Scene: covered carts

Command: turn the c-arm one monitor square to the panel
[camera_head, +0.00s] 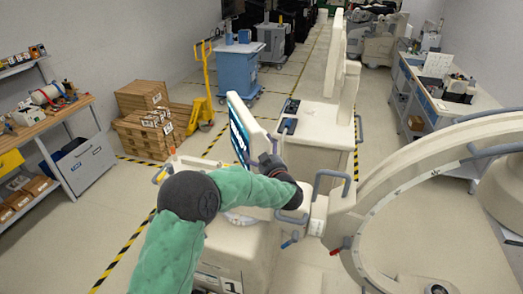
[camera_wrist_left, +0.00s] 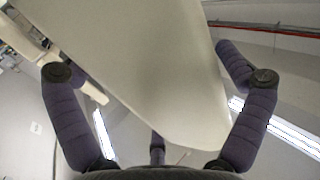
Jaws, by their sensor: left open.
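The c-arm one monitor (camera_head: 238,128) is a thin pale slab with a lit blue-and-white screen facing left. It stands upright, turned at an angle, above the pale cart marked 1 (camera_head: 230,284). My left arm comes in over the cart in a green sleeve, and my dark left gripper (camera_head: 268,163) is at the monitor's right, rear side. In the left wrist view the pale monitor back (camera_wrist_left: 165,75) lies between the spread fingers of the open gripper (camera_wrist_left: 140,60). I cannot tell whether a finger touches it. The gripper partly hides the monitor's lower edge. My right gripper is not in view.
The large c-arm ring (camera_head: 380,205) and its handles (camera_head: 331,181) fill the right side close to my gripper. More pale carts (camera_head: 318,125) stand behind. A blue cart (camera_head: 238,70), yellow pallet jack (camera_head: 201,95) and boxes (camera_head: 143,95) are farther left. Floor at left is clear.

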